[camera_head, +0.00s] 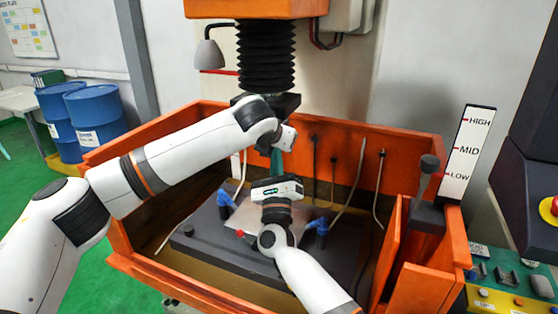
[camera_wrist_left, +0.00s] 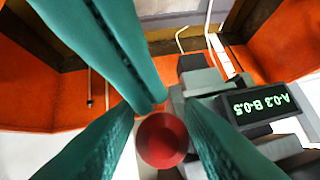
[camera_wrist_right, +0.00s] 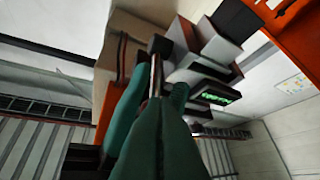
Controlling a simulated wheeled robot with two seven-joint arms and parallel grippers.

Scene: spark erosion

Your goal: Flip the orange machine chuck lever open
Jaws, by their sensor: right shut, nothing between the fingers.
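The machine chuck (camera_head: 268,103) hangs below the black bellows, largely behind my left wrist. I cannot make out an orange lever. My left gripper (camera_wrist_left: 165,108) is close beneath the chuck, its teal fingers apart. A round red knob (camera_wrist_left: 162,140) shows between them; I cannot tell whether they touch it. My right gripper (camera_head: 277,152) points up below the chuck, its teal fingers shut and empty. In the right wrist view, a metal rod with a dark end (camera_wrist_right: 157,62) shows just past its fingertips. Other teal fingers cross both wrist views, hiding part of the chuck area.
The orange tank (camera_head: 190,288) surrounds the dark work table (camera_head: 205,240), with blue clamps (camera_head: 225,200) on it. Thin hoses run along the tank's back wall. A lever by the HIGH-MID-LOW sign (camera_head: 467,150) stands at the right. A lit display (camera_wrist_left: 260,105) is close beside the red knob.

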